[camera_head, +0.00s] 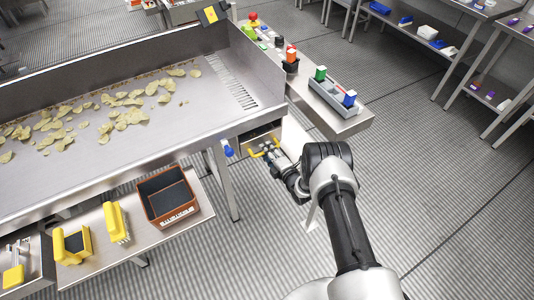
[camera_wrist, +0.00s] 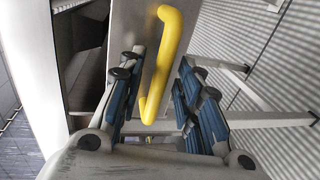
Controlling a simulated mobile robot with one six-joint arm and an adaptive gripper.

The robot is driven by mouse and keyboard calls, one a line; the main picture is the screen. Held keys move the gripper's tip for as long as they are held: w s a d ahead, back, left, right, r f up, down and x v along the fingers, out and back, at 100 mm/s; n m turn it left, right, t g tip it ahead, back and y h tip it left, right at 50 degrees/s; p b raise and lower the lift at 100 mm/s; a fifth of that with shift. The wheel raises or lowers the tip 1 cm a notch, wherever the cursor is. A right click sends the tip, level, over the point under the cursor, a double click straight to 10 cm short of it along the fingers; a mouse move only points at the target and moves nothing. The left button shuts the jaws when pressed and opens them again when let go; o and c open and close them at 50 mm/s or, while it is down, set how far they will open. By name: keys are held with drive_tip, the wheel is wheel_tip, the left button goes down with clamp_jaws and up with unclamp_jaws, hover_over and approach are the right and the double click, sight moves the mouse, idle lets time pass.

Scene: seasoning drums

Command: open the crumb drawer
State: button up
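The crumb drawer (camera_head: 260,136) is a small grey metal front under the right end of the sorting table. It has a yellow bar handle (camera_head: 256,153). In the wrist view the handle (camera_wrist: 168,55) stands out from the grey drawer front (camera_wrist: 128,25). My gripper (camera_head: 272,156) is at the handle. In the wrist view its blue-padded fingers (camera_wrist: 160,68) stand apart on either side of the handle, with a visible gap on the right. I cannot tell whether the left finger touches it. How far the drawer is out is unclear.
The metal table (camera_head: 190,115) carries scattered chips. A brown bin (camera_head: 152,206) and yellow scoops (camera_head: 116,222) sit on a lower shelf at left. A side shelf (camera_head: 345,125) with coloured items juts out above right. A table leg (camera_head: 224,180) stands left of my gripper. Floor at right is clear.

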drive_tip(key=shift+w+a, duration=0.3)
drive_tip(key=shift+w, duration=0.1)
clamp_jaws()
idle(0.6)
